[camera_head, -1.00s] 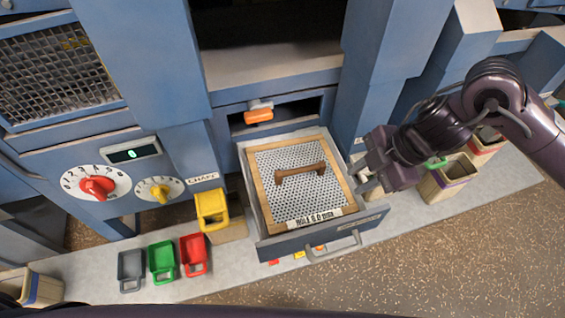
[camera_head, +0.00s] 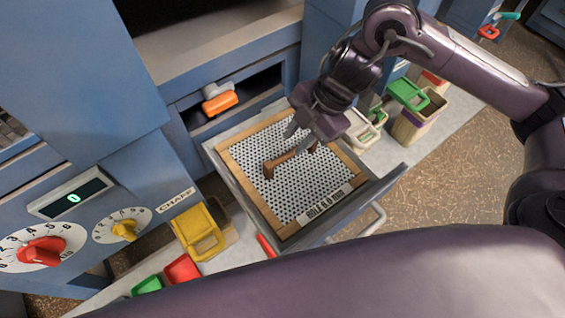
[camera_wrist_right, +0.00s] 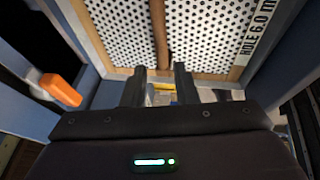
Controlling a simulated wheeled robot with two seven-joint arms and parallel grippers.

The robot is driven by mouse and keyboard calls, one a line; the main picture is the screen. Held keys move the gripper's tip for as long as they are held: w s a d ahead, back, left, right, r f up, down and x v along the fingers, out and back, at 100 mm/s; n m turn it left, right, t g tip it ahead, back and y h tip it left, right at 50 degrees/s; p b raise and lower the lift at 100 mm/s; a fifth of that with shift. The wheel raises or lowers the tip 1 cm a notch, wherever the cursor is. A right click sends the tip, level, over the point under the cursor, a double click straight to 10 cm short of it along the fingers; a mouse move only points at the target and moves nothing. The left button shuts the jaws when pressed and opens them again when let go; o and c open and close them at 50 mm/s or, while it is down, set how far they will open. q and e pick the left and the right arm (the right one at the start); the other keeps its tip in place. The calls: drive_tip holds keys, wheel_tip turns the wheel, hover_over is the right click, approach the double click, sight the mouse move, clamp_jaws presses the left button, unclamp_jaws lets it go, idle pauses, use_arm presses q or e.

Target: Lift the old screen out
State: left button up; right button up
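The old screen (camera_head: 255,163) is a white perforated sheet in a wooden frame with a brown bar handle (camera_head: 282,163) across its middle. It lies in the pulled-out drawer (camera_head: 345,214), and a size label (camera_head: 323,204) is on its near edge. My right gripper (camera_head: 300,140) is over the right part of the screen, by the handle's right end. In the right wrist view its two fingers (camera_wrist_right: 160,83) are apart with nothing between them, and the handle (camera_wrist_right: 158,35) lies ahead, lined up with the gap. My left gripper is out of view.
An orange latch (camera_head: 220,103) is in the slot behind the drawer. Bins with green (camera_head: 408,94) and red parts stand to the right. Dial panels are at left.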

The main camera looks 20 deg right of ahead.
sight(287, 155)
drive_tip(key=x, duration=0.2)
drive_tip(key=p+x, duration=0.1)
drive_tip(key=x, duration=0.1)
drive_tip(key=p+x, duration=0.1)
drive_tip(key=x, duration=0.2)
drive_tip(key=shift+d+f, duration=0.25)
drive_tip(key=shift+d, duration=0.05)
drive_tip(key=shift+a+f, duration=0.15)
drive_tip(key=shift+f, duration=0.2)
drive_tip(key=shift+c, duration=0.5)
clamp_jaws()
drive_tip(key=shift+r, duration=0.1)
